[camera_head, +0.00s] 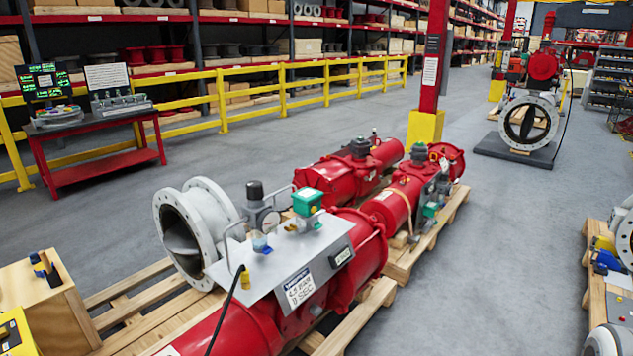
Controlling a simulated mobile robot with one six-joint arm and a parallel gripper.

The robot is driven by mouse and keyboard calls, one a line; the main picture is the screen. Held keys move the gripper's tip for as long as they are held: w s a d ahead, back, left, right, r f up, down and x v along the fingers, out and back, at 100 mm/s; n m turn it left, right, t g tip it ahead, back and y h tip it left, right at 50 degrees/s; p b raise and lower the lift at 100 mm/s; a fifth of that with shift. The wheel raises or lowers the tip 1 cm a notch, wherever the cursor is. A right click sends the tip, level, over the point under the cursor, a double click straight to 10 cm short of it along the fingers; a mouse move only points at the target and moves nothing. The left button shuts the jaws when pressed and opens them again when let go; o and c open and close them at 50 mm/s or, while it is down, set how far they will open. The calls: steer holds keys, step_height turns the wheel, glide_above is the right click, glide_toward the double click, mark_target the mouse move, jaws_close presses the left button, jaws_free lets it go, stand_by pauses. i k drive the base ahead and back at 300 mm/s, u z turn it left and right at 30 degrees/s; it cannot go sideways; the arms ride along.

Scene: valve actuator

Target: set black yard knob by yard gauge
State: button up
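A black knob (255,190) tops a grey regulator body on the grey panel (265,265) of the nearest red actuator (245,328). It stands upright, to the left of a green-topped box (307,200). A round face, possibly a gauge (271,222), shows at the regulator's side; its reading is too small to make out. A small black-framed display (341,257) sits on the panel's right edge, also unreadable here. A white label (299,288) hangs on the panel's front with large handwritten-looking figures. My gripper is not in view.
A grey flanged valve (196,222) adjoins the panel's left side. More red actuators lie on pallets (425,245) behind. A wooden box (45,305) stands front left. A black hose (238,295) runs down the panel's front.

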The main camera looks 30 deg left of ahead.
mark_target(255, 189)
steer(key=u, duration=0.85)
steer(key=i, duration=1.6)
steer(key=u, duration=0.6)
